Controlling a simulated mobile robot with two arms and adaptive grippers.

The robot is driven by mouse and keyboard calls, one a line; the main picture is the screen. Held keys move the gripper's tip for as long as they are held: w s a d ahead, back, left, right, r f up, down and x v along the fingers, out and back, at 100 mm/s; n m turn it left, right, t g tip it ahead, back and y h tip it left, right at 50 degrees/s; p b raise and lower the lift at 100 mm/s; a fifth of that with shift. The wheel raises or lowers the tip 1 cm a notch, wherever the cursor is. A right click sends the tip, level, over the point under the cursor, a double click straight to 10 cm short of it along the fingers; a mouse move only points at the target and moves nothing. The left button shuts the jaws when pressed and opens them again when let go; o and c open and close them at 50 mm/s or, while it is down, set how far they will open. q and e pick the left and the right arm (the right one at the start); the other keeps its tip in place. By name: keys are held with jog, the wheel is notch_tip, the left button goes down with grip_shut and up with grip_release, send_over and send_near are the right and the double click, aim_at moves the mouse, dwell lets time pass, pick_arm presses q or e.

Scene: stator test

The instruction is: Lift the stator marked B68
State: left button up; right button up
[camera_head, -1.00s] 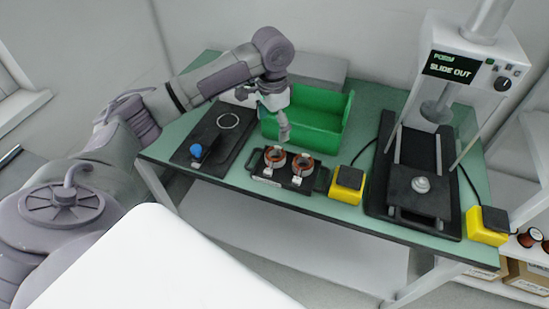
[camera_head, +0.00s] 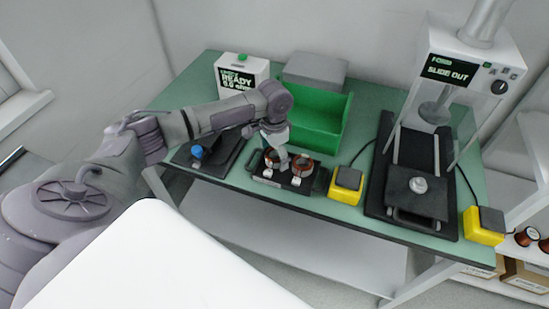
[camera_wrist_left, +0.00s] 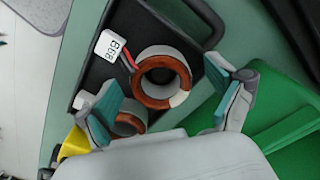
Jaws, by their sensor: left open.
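The stator marked B68 (camera_wrist_left: 163,78) is a copper-wound ring with a grey core, red leads and a white tag (camera_wrist_left: 110,46), lying on a dark tray (camera_wrist_left: 86,98). In the head view it appears to be the left stator (camera_head: 268,163), partly hidden by my left gripper (camera_head: 279,154). A second stator (camera_head: 303,168) sits to its right on the tray; in the left wrist view it (camera_wrist_left: 127,124) is partly behind a finger. My left gripper (camera_wrist_left: 166,88) is open above the B68 stator, its fingers on either side, with no clear contact. My right gripper is out of view.
A green bin (camera_head: 322,122) stands close behind the tray. A yellow box (camera_head: 346,184) is just right of it. A dark fixture with a blue knob (camera_head: 197,152) is left, a meter (camera_head: 240,75) behind it, and a press (camera_head: 408,190) farther right.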

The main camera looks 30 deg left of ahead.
pick_arm(q)
jog(key=c, duration=1.5)
jog(key=shift+c, duration=0.2)
jog(key=shift+r, duration=0.2)
